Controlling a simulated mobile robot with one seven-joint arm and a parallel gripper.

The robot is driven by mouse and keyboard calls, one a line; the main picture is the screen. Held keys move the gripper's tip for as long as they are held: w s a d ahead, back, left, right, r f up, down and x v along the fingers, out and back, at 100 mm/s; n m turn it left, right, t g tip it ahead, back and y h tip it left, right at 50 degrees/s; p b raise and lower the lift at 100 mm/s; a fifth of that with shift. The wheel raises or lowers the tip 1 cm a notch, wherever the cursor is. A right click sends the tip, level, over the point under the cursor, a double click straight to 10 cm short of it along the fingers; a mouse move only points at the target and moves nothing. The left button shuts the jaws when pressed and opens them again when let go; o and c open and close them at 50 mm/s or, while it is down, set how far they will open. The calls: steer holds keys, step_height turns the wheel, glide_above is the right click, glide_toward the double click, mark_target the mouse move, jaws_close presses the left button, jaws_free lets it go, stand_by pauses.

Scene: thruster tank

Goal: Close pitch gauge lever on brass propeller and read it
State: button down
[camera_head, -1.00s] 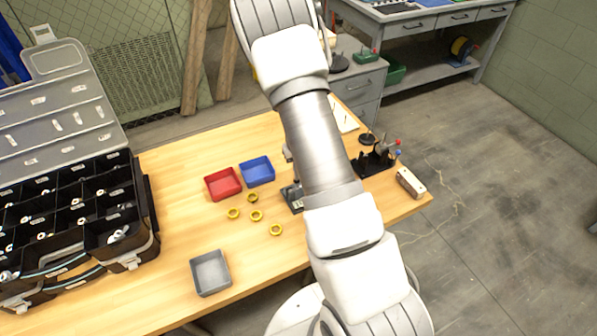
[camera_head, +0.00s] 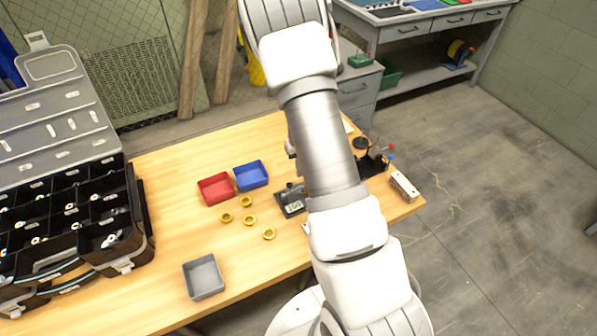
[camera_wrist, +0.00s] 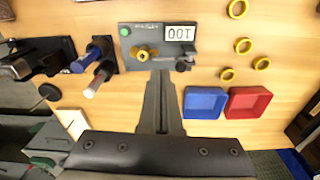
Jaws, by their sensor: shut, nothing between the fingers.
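The pitch gauge is a grey plate (camera_wrist: 128,62) at the top middle of the wrist view. It bears a green button and a white display (camera_wrist: 180,33) whose characters look upside down, like "00T". A brass propeller (camera_wrist: 143,53) sits on the plate. A dark bar with a round knob (camera_wrist: 182,66), apparently the lever, lies beside it; whether it touches the propeller I cannot tell. My gripper (camera_wrist: 161,76) is shut and empty, its tips at the plate's near edge in the picture. In the head view the gauge (camera_head: 291,205) is partly hidden by my arm.
Several loose brass rings or propellers (camera_head: 249,220) lie near the red bin (camera_head: 216,188) and blue bin (camera_head: 251,176). A grey tray (camera_head: 204,277) stands at the front. A black compartment case (camera_head: 140,210) fills the left. A dark fixture with coloured knobs (camera_wrist: 103,70) stands beside the gauge.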

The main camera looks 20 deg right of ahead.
steer(key=s+a+r+t, duration=0.1)
steer(key=s+r, duration=0.1)
steer(key=r, duration=0.8)
steer(key=s+a+r, duration=0.1)
steer(key=s+r, duration=0.1)
steer(key=r, duration=0.7)
steer(key=s+a+r+t, duration=0.2)
steer(key=s+a+r, duration=0.3)
steer(key=s, duration=0.5)
steer(key=s+a+r+t, duration=0.1)
steer(key=s+a+r, duration=0.4)
steer(key=s+r, duration=0.3)
steer(key=shift+s+r+n+t, duration=0.3)
steer(key=shift+s+n+t, duration=0.1)
steer(key=shift+s, duration=0.6)
steer(key=c, duration=1.5)
jaws_free()
steer(key=shift+c, duration=0.2)
